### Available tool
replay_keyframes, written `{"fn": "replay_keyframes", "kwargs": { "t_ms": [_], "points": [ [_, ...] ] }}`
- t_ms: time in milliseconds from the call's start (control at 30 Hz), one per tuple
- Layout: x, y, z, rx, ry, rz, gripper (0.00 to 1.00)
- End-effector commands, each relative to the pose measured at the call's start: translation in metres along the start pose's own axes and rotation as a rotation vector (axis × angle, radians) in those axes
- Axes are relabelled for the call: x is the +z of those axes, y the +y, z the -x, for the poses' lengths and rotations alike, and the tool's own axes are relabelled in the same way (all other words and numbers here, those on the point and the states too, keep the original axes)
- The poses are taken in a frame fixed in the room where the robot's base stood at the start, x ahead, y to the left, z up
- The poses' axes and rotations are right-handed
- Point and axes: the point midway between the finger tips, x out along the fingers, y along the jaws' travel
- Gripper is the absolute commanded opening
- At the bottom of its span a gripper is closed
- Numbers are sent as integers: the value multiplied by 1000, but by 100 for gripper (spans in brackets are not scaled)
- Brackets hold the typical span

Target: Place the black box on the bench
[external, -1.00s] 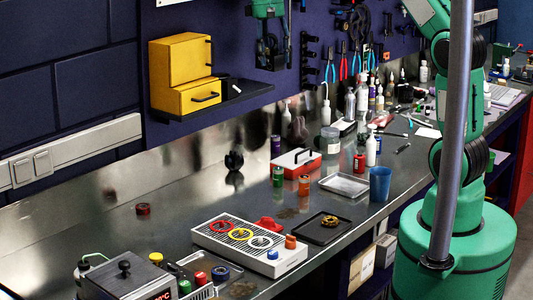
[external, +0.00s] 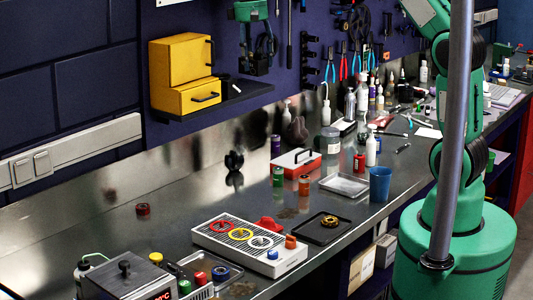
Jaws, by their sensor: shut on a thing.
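My gripper (external: 256,46) hangs in front of the dark blue wall panel, to the right of the yellow drawer boxes. Its fingers are shut on a small dark object at their tips, which looks like the black box (external: 256,66). The box is dark against the dark wall, so its edges are hard to make out. It is in the air, well above the bench (external: 165,225), which is a long grey metal top.
Yellow drawer boxes (external: 180,65) stand on a black wall shelf (external: 222,101) close to my gripper. The bench carries a white grooved tray (external: 218,248), a black tray (external: 310,233), a red-and-white case (external: 296,161), a blue cup (external: 380,184) and several bottles. The bench's left-middle part is fairly clear.

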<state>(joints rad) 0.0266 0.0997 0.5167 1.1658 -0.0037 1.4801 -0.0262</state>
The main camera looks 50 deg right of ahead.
Motion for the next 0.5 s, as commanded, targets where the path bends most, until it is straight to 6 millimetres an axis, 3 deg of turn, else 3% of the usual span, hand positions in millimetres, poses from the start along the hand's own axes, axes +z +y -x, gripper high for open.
{"fn": "replay_keyframes", "kwargs": {
  "t_ms": [133,500],
  "points": [
    [1,-17,0,0,0,1,24],
    [1,-20,0,0,0,0,24]
  ]
}}
